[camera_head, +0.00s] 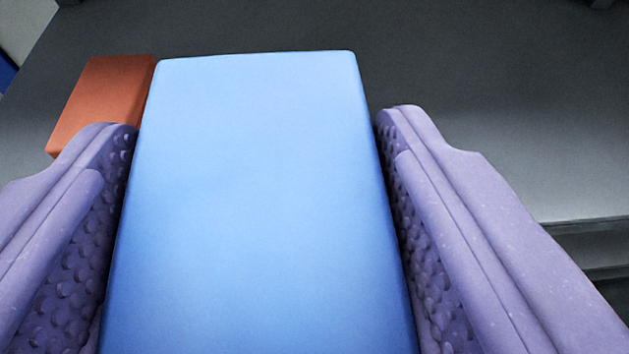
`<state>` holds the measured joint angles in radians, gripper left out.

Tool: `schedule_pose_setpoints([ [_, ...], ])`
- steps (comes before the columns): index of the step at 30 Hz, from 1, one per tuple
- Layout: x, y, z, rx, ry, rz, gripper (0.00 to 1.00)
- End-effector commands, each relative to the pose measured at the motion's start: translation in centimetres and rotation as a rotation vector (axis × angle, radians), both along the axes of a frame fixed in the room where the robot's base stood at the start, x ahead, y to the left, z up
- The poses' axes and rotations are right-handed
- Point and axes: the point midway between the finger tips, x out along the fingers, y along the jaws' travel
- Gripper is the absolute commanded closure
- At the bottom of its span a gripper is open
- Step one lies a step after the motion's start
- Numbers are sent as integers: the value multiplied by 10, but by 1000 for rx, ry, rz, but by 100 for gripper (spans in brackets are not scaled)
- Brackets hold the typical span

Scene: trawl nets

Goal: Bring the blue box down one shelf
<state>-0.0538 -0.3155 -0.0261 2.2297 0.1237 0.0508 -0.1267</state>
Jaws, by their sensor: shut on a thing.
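The blue box (255,190) fills the middle of the view, from near the top down to the bottom edge. My gripper (258,125) has one purple, studded finger on each side of the box. It is shut on the box, with both fingers along its sides. The near end of the box is cut off by the bottom of the picture. A dark grey shelf surface (480,90) lies behind and around the box. I cannot tell whether the box touches that surface.
An orange-red box (103,98) lies close to the left of the blue box, just beyond my left finger, which hides part of it. The grey surface to the right is bare. A shelf edge (590,222) shows at the lower right, with darker bands below it.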

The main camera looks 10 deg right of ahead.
Motion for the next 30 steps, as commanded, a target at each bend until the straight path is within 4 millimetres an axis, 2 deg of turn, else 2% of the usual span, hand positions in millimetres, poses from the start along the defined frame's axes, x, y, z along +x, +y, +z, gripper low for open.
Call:
schedule_pose_setpoints([
  [1,-5,-3,-21,-1,2,-8,72],
  [3,-10,-7,-40,-3,0,-20,72],
  [8,-11,-12,-60,-6,-1,-34,72],
  [11,8,-12,-63,-8,1,-36,72],
  [18,83,-12,-69,-11,1,-37,72],
  [21,109,-13,-71,-10,0,-37,72],
  [24,126,-13,-72,-9,-2,-36,72],
  [30,145,-12,-77,-9,0,-35,72],
])
